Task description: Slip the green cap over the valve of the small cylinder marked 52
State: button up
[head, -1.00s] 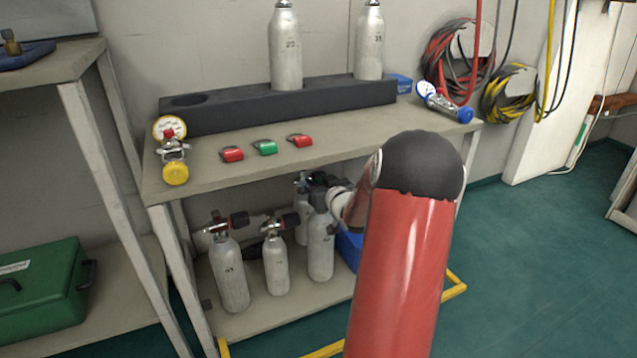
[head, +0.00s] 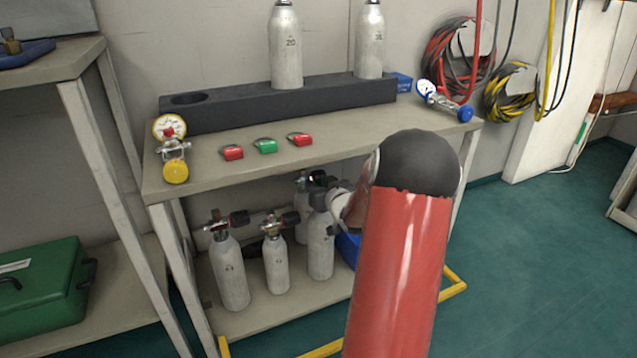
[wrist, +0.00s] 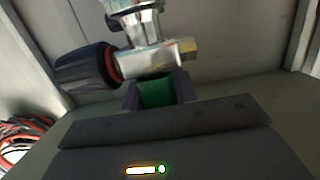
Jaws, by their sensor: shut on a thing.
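In the wrist view, my gripper (wrist: 158,93) is shut on a green cap (wrist: 155,92), of which only part shows between the fingers. A metal valve (wrist: 150,58) with a black knob and red ring lies just beyond the cap; whether they touch I cannot tell. In the head view, my gripper (head: 318,184) is a dark shape partly behind my arm, by the valve of the right-hand lower-shelf cylinder (head: 320,248). Other cylinders stand there: left (head: 230,275), a smaller middle one (head: 276,265), and one behind (head: 301,225). Their numbers are not readable, so I cannot pick out 52.
The bench top (head: 215,180) is close above my gripper. On it lie another green cap (head: 265,146), two red caps (head: 232,153) (head: 300,139) and gauges. A blue object (head: 348,247) is beside the right cylinder. Hoses (head: 455,60) hang at the right.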

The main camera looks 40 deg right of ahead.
jog(key=o, duration=1)
jog(key=p+v, duration=0.1)
jog(key=v, duration=0.6)
jog(key=shift+s+a, duration=0.15)
jog(key=shift+s, duration=0.2)
